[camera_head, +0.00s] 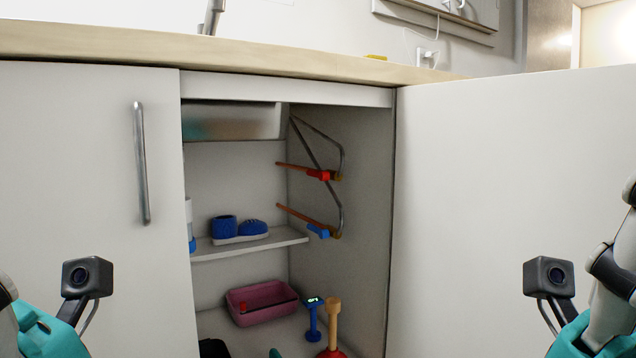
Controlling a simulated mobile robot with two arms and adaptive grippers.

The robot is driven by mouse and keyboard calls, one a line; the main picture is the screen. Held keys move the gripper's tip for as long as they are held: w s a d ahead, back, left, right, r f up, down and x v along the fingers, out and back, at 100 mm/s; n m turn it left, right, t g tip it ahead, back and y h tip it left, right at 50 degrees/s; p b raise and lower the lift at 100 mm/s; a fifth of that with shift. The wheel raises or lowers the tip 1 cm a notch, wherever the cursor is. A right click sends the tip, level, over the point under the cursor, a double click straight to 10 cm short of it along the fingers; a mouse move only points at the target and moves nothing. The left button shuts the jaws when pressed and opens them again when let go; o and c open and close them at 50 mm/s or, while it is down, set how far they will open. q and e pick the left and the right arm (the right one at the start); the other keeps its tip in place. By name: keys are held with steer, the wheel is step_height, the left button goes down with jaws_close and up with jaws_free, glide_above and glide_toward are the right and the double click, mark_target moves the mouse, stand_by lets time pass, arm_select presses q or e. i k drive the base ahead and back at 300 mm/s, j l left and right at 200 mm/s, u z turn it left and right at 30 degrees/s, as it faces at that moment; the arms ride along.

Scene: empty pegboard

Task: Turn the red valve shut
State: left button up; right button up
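The red valve (320,174) sits on the upper copper pipe, near the right inner wall of the open cupboard under the counter. Its small red handle appears to lie roughly along the pipe. A similar blue valve (318,231) is on the lower copper pipe, just below. My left gripper (45,335) shows only in part at the bottom left corner, outside the cupboard. My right gripper (580,338) shows only in part at the bottom right corner. Both are far from the valve. Their fingertips are not clearly visible, and I see nothing held.
The right door (510,150) stands open; the left door (85,190) is closed. A shelf (275,241) holds blue shoes (238,227). Below are a pink tub (258,310), a blue item (313,325) and a wooden-handled plunger (332,320). Space before the valves looks clear.

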mark_target(322, 176)
steer(key=i+j+z, duration=0.2)
steer(key=z, duration=0.2)
steer(key=i+j+z, duration=0.1)
steer(key=j+z, duration=0.35)
steer(key=i+j+z, duration=0.1)
steer(key=j+z, duration=0.3)
steer(key=l, duration=0.1)
